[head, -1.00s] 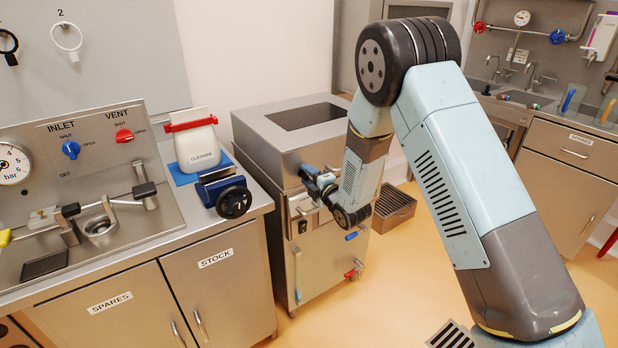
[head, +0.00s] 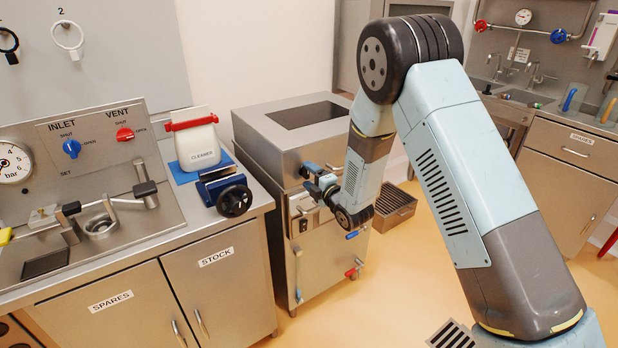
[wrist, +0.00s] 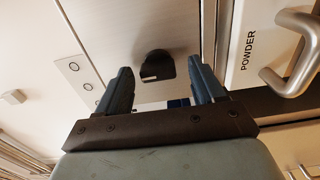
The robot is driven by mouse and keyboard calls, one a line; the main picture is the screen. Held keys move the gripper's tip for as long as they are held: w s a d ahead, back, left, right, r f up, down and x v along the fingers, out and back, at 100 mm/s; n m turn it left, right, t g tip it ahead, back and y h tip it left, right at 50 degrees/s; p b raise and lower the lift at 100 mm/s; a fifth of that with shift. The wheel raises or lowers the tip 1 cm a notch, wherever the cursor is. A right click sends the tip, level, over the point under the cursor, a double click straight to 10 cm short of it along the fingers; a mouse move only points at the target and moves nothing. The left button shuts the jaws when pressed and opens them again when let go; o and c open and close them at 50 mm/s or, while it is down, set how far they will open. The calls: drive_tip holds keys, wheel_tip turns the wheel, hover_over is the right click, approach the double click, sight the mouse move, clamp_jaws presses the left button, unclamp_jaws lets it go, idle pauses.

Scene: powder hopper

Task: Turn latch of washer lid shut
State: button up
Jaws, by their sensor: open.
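The washer is the steel cabinet (head: 268,137) with a dark rectangular opening in its top, right of the bench. My gripper (head: 309,180) is at its upper front, just below the top edge. In the wrist view my gripper (wrist: 160,88) is open, with its two dark blue fingers apart and nothing held between them. A black knob with a pale mark (wrist: 155,66) sits on the steel face beyond, between the fingers and apart from them. It looks like the latch, but I cannot be sure. My gripper and wrist hide it in the head view.
A drawer front marked POWDER (wrist: 240,50) with a bar handle (wrist: 297,48) lies close to the right finger in the wrist view. Low on the cabinet are blue (head: 352,235) and red (head: 351,272) handles. The bench with a blue clamp (head: 222,190) stands left.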

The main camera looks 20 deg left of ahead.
drive_tip(key=v, duration=1.3)
drive_tip(key=shift+f, duration=0.1)
